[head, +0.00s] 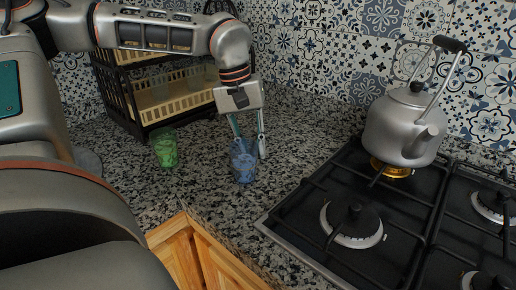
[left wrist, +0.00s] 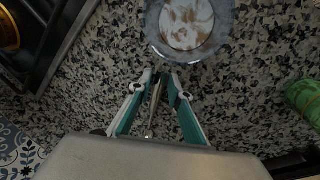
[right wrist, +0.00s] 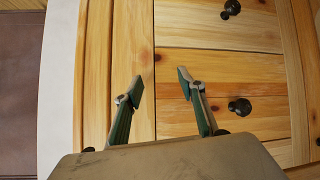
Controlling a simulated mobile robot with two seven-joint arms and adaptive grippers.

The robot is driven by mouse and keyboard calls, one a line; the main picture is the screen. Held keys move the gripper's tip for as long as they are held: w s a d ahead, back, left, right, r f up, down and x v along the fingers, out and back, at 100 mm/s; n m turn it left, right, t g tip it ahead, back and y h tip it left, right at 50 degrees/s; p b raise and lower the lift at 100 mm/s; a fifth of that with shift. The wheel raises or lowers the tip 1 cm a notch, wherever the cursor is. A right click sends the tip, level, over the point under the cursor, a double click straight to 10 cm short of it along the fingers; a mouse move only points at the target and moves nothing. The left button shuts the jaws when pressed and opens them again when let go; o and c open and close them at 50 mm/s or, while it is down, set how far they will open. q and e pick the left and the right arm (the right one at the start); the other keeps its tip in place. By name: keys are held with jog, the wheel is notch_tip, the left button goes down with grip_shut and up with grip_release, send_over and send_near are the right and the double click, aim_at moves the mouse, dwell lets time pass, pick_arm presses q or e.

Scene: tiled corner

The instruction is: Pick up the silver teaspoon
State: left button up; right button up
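The silver teaspoon (left wrist: 155,101) shows in the left wrist view as a thin, dark metallic shape between the fingers of my left gripper (left wrist: 158,80). It appears to lie on the speckled counter, just beside a blue cup (left wrist: 191,58). The left fingers are partly open, with a gap on either side of the spoon. In the head view my left gripper (head: 251,146) points down just behind the blue cup (head: 243,162), and I cannot make out the spoon there. My right gripper (right wrist: 160,82) is open and empty in front of wooden drawers.
A green cup (head: 164,147) stands left of the blue cup. A black dish rack (head: 140,112) is behind it against the tiled wall. The gas hob (head: 350,222) with a kettle (head: 400,125) is on the right. Wooden drawers (right wrist: 215,65) have dark knobs.

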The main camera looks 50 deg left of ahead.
pick_arm(q)
grip_shut()
jog(key=shift+r, duration=0.1)
